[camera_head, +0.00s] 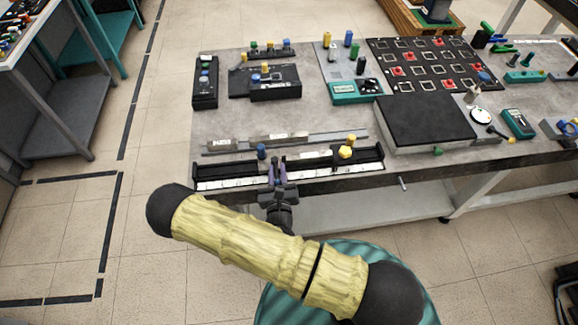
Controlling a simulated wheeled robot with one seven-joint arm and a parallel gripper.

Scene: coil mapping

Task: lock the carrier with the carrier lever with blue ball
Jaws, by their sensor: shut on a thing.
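The coil-mapping device, a long black rail with a white scale (225,183), lies along the front edge of the table. Its carrier sits near the middle of the rail, mostly hidden by my gripper. My gripper (277,176) is at the front of the carrier, shut on a small purple-blue part that looks like the carrier lever. The ball itself is too small to make out between the fingertips. A dark blue knob (261,151) stands upright just left of the fingertips. A yellow knob (345,152) is on the right part of the rail.
Behind the rail lie flat metal bars (278,138). Black units with coloured knobs (275,88) stand farther back. A large dark plate (425,120) on a box is to the right. Bare table (225,122) shows at the left. My arm fills the lower middle.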

